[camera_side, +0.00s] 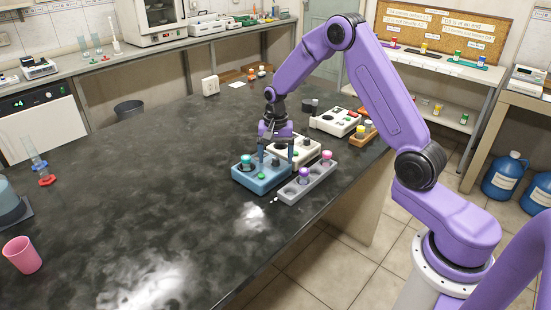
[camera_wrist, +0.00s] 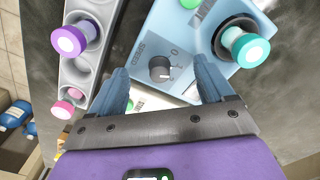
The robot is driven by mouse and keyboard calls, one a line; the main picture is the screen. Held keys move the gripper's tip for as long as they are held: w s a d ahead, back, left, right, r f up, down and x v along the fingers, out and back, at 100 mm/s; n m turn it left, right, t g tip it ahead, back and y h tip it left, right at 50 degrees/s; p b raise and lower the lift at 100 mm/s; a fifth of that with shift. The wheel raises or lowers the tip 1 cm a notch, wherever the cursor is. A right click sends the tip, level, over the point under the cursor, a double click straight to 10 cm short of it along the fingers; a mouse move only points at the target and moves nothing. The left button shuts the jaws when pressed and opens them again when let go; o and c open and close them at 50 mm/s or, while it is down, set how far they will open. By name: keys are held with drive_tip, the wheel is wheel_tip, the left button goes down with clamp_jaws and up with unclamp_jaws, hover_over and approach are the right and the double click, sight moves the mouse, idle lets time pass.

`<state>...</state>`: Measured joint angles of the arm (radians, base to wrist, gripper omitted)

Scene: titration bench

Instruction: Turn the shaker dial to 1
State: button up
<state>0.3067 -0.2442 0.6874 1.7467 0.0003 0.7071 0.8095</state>
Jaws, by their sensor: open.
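The shaker is a blue box (camera_side: 250,184) on the black bench, and it also fills the top of the wrist view (camera_wrist: 190,22). Its dark round dial (camera_wrist: 160,69) has lettering and a 0 beside it; the dial's exact setting is hard to read. A teal-capped vial (camera_wrist: 246,47) stands in the shaker's holder, with a green button (camera_wrist: 203,8) near it. My gripper (camera_side: 277,156) is above the shaker, pointing down. In the wrist view its two blue fingers (camera_wrist: 161,76) are apart, with the dial between them in the picture. Contact with the dial cannot be told.
A grey rack (camera_side: 310,184) with a purple-capped vial (camera_side: 304,174) and a pink-capped vial (camera_side: 327,157) stands close to the right of the shaker. A white device (camera_side: 302,152) sits just behind. The bench to the left is mostly clear, with a pink cup (camera_side: 22,255) far off.

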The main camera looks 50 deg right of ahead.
sight(276, 159)
drive_tip(key=shift+r, duration=0.1)
drive_tip(key=shift+r, duration=3.4)
drive_tip(key=s+a+r+n, duration=0.3)
drive_tip(key=s+a+n, duration=0.2)
drive_tip(key=s+a, duration=0.25)
drive_tip(key=s+a+r+n, duration=0.2)
drive_tip(key=s+a+n, duration=0.4)
drive_tip(key=s, duration=0.2)
drive_tip(key=s+d+n, duration=0.1)
drive_tip(key=s+n, duration=1)
drive_tip(key=s, duration=1)
drive_tip(key=shift+d+r+n, duration=0.3)
drive_tip(key=shift+d+r, duration=0.05)
drive_tip(key=shift+r, duration=0.1)
